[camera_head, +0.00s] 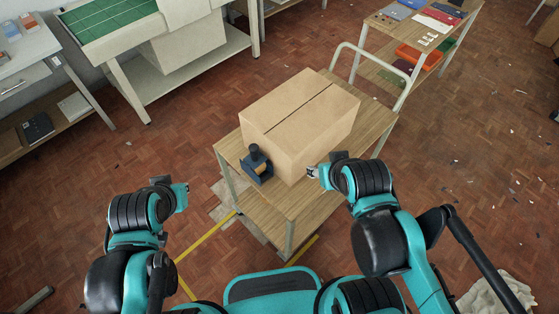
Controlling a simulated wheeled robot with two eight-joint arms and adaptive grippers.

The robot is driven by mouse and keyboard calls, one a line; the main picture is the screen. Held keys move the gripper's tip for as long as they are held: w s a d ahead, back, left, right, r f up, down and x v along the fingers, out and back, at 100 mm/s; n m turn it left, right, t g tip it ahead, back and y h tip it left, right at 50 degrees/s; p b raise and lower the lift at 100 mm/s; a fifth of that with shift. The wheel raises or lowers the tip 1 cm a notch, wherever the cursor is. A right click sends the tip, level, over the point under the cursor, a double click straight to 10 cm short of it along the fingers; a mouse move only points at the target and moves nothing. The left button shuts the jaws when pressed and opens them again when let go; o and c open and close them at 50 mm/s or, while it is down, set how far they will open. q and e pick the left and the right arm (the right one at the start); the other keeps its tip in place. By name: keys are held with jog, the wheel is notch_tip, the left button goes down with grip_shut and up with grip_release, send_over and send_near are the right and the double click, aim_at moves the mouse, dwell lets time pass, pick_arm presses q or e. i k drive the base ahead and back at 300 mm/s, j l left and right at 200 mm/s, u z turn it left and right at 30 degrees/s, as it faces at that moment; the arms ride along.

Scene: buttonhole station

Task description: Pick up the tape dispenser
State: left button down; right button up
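The tape dispenser (257,168), dark blue with a black handle and a roll of tan tape, stands on the wooden top of a cart at its front left, close to the box's left side. My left gripper (183,188) is left of the cart, apart from the dispenser. My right gripper (313,172) is in front of the box near its lower right, to the right of the dispenser and apart from it. Both grippers are too small in view to tell whether their fingers are open or shut, and I see nothing held in them.
A large cardboard box (300,115) fills most of the cart top (232,147), whose grey handle rises at the back right. A table with a green mat (105,25) stands at the upper left, a shelf with an orange tray (417,56) at the upper right. Cloth (497,296) lies lower right.

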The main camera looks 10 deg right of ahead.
aim_at(256, 163)
jog(key=i+j, duration=0.1)
jog(key=j, duration=0.45)
jog(key=i+j+z, duration=0.1)
jog(key=j, duration=0.4)
jog(key=i+j+z, duration=0.1)
jog(key=j, duration=0.45)
